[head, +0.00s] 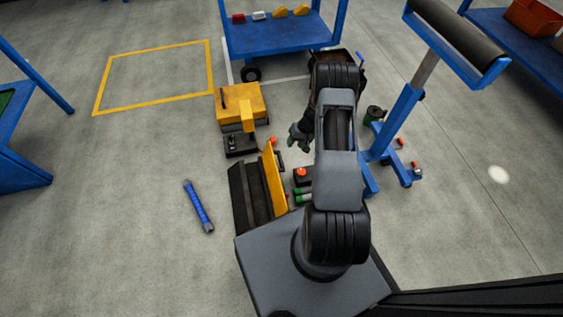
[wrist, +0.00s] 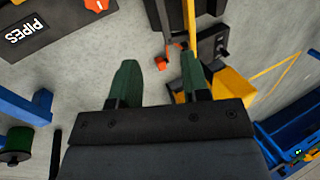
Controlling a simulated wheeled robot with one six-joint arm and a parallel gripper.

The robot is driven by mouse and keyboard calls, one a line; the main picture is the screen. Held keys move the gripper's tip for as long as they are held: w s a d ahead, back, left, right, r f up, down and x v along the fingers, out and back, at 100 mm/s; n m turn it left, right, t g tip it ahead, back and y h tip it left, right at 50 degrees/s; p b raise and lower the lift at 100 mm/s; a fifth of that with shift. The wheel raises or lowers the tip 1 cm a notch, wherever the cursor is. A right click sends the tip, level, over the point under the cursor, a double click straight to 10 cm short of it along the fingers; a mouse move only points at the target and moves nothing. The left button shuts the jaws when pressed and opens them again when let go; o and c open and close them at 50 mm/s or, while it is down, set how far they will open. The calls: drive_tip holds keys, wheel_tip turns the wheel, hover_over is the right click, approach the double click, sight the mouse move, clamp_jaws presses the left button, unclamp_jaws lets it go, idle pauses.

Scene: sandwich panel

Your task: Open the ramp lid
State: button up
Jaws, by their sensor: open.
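The ramp lid appears to be the yellow panel (head: 273,177), standing steeply on edge beside a dark ribbed ramp-like body (head: 246,198) in the head view. In the wrist view the yellow panel (wrist: 190,18) shows as a narrow strip at the top, with dark parts next to it. An orange knob (head: 274,141) lies near the panel's far end; it also shows in the wrist view (wrist: 161,63). My gripper (head: 298,139) is open and empty, to the right of the panel's far end. Its green fingertips (wrist: 157,78) are apart, with floor and the knob visible between them.
A yellow box-shaped unit (head: 240,105) and a small black box (head: 240,145) stand beyond the panel. A black box marked PIPES (wrist: 60,22) is close by. A blue roller stand (head: 400,120) is right of my arm. A blue bar (head: 198,206) lies on open floor left.

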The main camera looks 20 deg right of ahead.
sight(282, 163)
drive_tip(key=shift+n, duration=0.4)
drive_tip(key=b+x, duration=0.5)
drive_tip(key=x, duration=0.9)
drive_tip(key=shift+s+a, duration=0.2)
clamp_jaws()
